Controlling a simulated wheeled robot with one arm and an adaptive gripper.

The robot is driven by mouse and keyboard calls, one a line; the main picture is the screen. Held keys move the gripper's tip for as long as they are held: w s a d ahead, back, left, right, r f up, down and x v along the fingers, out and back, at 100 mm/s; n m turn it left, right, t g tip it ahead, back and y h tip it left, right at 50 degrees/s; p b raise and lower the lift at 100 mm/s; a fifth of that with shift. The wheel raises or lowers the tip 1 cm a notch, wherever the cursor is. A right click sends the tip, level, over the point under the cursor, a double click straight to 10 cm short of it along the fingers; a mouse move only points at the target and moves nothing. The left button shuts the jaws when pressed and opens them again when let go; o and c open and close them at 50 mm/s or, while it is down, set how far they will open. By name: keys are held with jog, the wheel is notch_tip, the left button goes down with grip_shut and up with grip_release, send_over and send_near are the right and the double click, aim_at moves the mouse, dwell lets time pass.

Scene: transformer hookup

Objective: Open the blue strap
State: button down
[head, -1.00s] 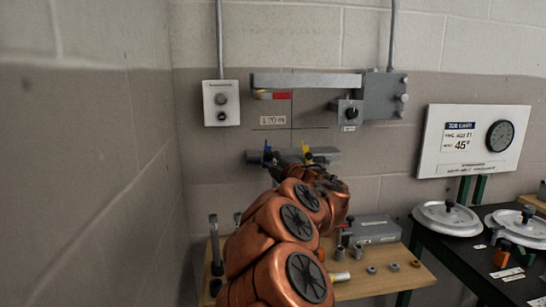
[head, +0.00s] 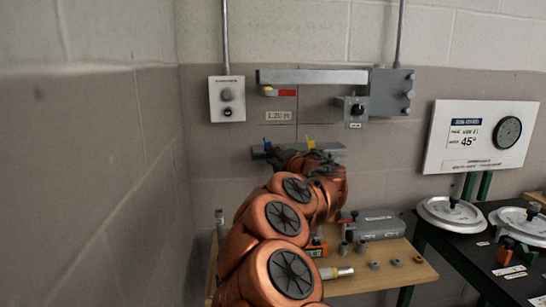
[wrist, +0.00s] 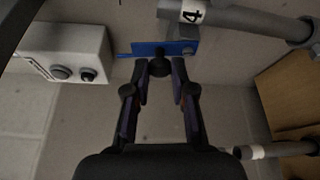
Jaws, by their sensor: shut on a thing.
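The blue strap (wrist: 152,48) is a flat blue plate with a dark knob, seen at the top of the wrist view beside a grey pipe marked "4". My gripper (wrist: 161,68) is at the strap's lower edge in the wrist view. Its fingers close around the dark knob there; the exact contact is hard to see. In the head view my copper arm hides the fingertips.
A yellow piece (head: 309,143) stands on the same bar. A grey control box (head: 227,99) hangs on the wall at left and also shows in the wrist view (wrist: 75,52). Below, a wooden table (head: 400,277) carries a grey case (head: 375,224) and small parts. A wall closes the left side.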

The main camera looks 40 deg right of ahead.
jog(key=c, duration=1.3)
grip_release()
jog(key=s, duration=0.8)
jog(key=s+a, duration=0.1)
jog(key=s, duration=0.3)
jog(key=shift+a+r, duration=0.1)
jog(key=shift+r, duration=0.3)
jog(key=shift+w+r, duration=0.1)
